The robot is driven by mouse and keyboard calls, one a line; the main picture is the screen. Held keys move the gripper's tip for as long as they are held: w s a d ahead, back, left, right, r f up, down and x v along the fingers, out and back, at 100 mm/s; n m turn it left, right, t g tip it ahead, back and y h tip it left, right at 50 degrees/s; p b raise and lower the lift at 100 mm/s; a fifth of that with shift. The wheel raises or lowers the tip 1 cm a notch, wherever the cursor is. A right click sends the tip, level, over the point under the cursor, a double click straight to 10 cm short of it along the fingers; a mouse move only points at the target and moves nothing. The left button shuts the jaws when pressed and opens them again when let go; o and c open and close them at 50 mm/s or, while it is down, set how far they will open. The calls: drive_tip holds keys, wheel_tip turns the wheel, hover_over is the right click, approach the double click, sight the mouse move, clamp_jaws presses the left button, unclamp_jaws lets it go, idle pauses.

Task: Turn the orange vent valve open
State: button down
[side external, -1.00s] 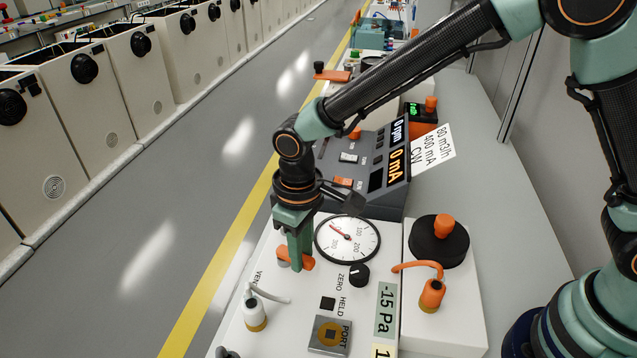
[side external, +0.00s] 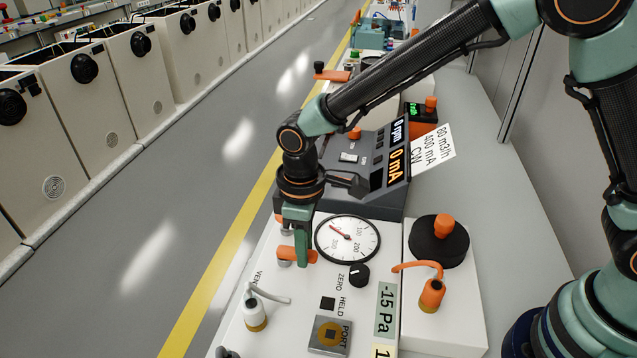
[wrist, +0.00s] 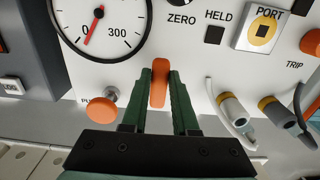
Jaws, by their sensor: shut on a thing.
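The orange vent valve (side external: 287,252) is a small bar handle on the white panel, below and left of the round gauge. My gripper (side external: 304,258) points down over it, with green fingers on the handle. In the wrist view the orange handle (wrist: 159,92) sits between the two fingertips of my gripper (wrist: 159,76), lengthwise along the fingers. The fingers are shut on it. They hide part of the handle in the side view, and its stem is hidden.
A second orange knob (wrist: 103,107) stands close beside the fingers. The round gauge (side external: 347,239), a black ZERO knob (side external: 359,275) and a grey-and-orange hose fitting (side external: 254,313) are near. A dark display console (side external: 360,165) rises behind. The aisle floor (side external: 150,230) is clear.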

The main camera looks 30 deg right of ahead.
drive_tip(key=shift+w+r, duration=0.1)
drive_tip(key=shift+r, duration=0.1)
drive_tip(key=c, duration=0.7)
unclamp_jaws()
drive_tip(key=shift+c, duration=0.2)
drive_tip(key=shift+o, duration=0.3)
drive_tip(key=shift+f, duration=0.1)
wheel_tip(320, 180, up, 12)
